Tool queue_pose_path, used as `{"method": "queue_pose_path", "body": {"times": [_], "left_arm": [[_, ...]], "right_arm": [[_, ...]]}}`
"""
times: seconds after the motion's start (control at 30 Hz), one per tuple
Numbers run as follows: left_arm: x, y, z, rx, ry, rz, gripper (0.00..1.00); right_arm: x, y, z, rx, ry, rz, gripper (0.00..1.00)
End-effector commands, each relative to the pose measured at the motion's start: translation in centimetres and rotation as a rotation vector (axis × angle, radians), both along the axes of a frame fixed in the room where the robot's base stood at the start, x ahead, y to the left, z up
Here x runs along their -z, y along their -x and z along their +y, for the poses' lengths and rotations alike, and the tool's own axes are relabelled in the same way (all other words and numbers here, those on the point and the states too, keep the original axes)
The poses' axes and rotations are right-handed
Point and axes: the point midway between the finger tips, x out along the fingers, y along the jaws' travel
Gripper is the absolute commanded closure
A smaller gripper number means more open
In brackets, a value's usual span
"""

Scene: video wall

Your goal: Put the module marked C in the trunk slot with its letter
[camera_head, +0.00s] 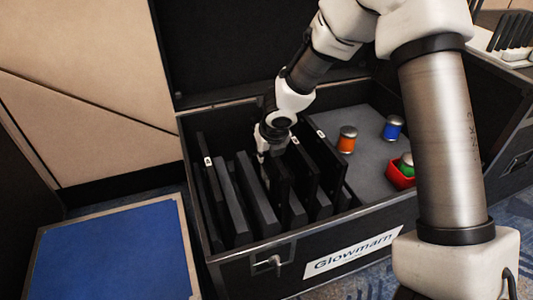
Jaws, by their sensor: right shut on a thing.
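Small white tags show on some panel and divider tops, too small to read, so I cannot tell which is C. My right gripper (264,158) points down into the slotted part and is shut on a dark module (280,185). The module stands upright between the panels; its letter and lower end are hidden. My left gripper is not in view.
A blue-topped platform (115,255) lies left. The raised lid stands behind.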

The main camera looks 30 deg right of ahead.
Motion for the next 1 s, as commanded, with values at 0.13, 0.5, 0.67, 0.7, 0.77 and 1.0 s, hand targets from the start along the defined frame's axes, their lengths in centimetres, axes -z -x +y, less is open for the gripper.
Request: {"method": "queue_pose_path", "body": {"times": [0.13,0.5,0.67,0.7,0.77,1.0], "left_arm": [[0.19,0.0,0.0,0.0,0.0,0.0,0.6],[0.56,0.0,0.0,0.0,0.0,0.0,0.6],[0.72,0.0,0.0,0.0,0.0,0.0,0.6],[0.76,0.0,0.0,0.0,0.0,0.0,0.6],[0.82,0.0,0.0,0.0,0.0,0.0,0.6],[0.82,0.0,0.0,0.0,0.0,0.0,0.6]], "right_arm": [[0.17,-0.04,0.0,0.0,0.0,-0.001,1.0],[0.6,-0.03,-0.01,-0.001,0.001,-0.001,1.0],[0.79,-0.03,-0.01,-0.001,0.001,-0.001,1.0],[0.84,-0.03,-0.01,-0.001,0.001,-0.001,1.0],[0.91,-0.03,0.0,-0.001,0.001,-0.001,1.0],[0.92,-0.03,0.0,0.0,0.0,-0.001,0.8]]}}
